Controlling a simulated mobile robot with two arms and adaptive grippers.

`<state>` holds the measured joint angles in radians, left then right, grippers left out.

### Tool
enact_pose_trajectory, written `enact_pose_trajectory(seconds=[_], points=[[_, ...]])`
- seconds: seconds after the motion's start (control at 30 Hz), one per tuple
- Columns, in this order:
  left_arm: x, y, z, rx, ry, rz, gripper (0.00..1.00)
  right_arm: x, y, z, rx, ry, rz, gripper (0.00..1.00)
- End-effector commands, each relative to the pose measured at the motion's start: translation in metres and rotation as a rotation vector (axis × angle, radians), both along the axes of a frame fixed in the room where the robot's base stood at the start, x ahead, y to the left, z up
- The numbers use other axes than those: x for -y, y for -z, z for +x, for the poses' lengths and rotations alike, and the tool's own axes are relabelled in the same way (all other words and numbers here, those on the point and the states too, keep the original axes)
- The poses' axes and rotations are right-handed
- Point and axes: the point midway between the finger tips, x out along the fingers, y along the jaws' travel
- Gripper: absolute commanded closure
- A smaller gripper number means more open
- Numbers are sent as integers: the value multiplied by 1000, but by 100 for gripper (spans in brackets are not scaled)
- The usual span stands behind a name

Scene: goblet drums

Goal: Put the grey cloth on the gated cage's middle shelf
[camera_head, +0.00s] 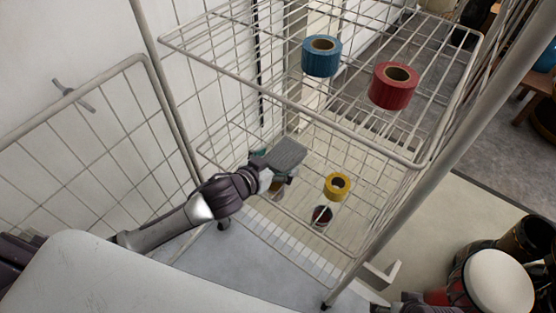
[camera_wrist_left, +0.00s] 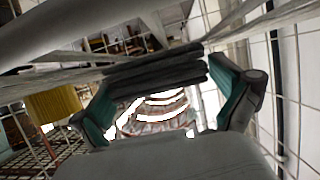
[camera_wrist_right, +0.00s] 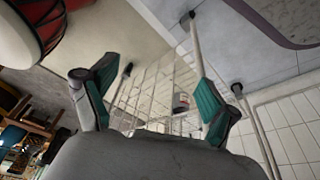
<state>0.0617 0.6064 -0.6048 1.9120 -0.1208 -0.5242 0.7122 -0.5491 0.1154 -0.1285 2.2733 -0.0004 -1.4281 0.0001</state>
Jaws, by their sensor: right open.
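The grey cloth (camera_head: 289,154) is a folded pad at the fingertips of my left gripper (camera_head: 273,170), inside the gated cage (camera_head: 420,163). In the left wrist view the layered cloth (camera_wrist_left: 155,76) spans the gap between the two teal finger pads and appears to touch both. The middle shelf (camera_head: 365,190) is a wire grid bearing a yellow tape roll (camera_head: 337,186). The cloth is left of that roll; its exact height over the shelf is hard to tell. My right gripper (camera_wrist_right: 150,95) is open and empty, outside the cage.
The upper shelf (camera_head: 345,118) bears a blue roll (camera_head: 321,56) and a red roll (camera_head: 393,86). The open wire gate (camera_head: 80,130) stands at left. A front post (camera_head: 440,150) rises at right. Drums (camera_head: 497,280) stand at lower right.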

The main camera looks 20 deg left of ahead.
Motion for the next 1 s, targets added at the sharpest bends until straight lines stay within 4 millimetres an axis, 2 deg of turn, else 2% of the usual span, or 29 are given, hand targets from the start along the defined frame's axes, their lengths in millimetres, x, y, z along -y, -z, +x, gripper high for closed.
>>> enact_pose_trajectory(seconds=[0.27,0.37,0.7,1.0], points=[[0,-4,-1,0,0,1,0,0,-1,0,2,0,0,13],[-5,-9,-13,-3,0,1,0,-1,11,2,-8,-2,0,13],[-27,-36,-74,-3,1,0,0,-2,57,3,-32,-5,-1,13],[-38,-48,-102,-1,-2,1,0,-2,76,1,-39,-7,-2,13]])
